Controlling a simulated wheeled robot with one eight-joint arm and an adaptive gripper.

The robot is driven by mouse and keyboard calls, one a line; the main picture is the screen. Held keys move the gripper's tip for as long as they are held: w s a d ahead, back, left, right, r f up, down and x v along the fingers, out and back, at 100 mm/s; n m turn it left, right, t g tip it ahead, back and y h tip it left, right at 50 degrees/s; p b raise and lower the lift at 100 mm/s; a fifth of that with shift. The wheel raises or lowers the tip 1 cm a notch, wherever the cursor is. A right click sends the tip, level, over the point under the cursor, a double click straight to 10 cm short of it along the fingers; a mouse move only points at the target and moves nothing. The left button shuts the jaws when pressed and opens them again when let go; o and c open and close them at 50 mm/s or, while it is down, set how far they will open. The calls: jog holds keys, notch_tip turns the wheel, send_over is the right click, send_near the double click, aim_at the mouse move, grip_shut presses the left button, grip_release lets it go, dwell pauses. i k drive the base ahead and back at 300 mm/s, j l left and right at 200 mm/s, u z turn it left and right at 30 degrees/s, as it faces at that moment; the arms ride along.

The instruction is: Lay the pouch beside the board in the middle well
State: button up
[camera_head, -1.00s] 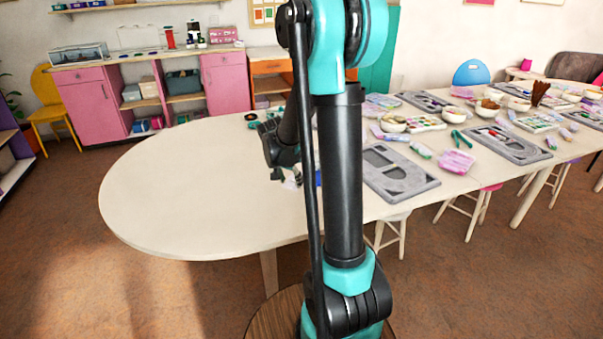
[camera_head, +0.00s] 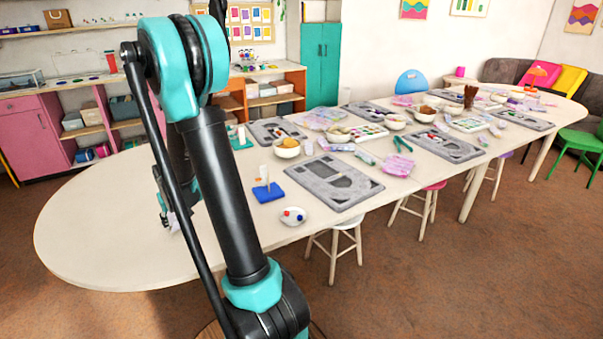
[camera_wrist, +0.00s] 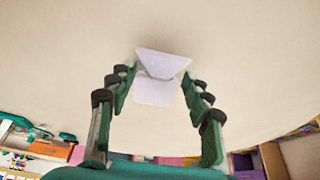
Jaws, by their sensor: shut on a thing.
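My gripper (camera_wrist: 158,92) is shut on a small whitish pouch (camera_wrist: 160,65), held between the fingertips in the wrist view. In the head view my gripper (camera_head: 168,212) is partly hidden behind my arm, at the left over the table's rounded end, with the pale pouch (camera_head: 173,222) just showing. The nearest grey bead board (camera_head: 366,193) lies to the right of my gripper, with curved and straight wells in it. I cannot tell what lies in its middle well.
A blue block stand (camera_head: 268,193) and a small white dish (camera_head: 293,216) with red and blue beads sit between my arm and the board. A bowl (camera_head: 287,148) stands behind. More boards, bowls and trays crowd the right. The table's rounded left end (camera_head: 95,225) is clear.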

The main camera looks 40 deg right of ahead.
aim_at(320, 171)
jog(key=k+l+u, duration=0.1)
jog(key=l+u, duration=0.35)
jog(key=k+l+u, duration=0.15)
jog(key=l+u, duration=0.3)
jog(key=k+l+u, duration=0.2)
jog(key=u, duration=0.25)
jog(key=k+l+u, duration=0.45)
jog(key=k+u, duration=0.3)
jog(key=k+l+u, duration=0.1)
jog(key=k+u, duration=0.25)
jog(key=k+l+z, duration=0.1)
jog(key=k+z, duration=0.2)
jog(key=k, duration=0.15)
jog(key=k+l+z, duration=0.2)
jog(key=k+z, duration=0.15)
jog(key=k, duration=0.15)
jog(key=k+l+z, duration=0.3)
jog(key=k+l, duration=0.05)
jog(key=k, duration=0.05)
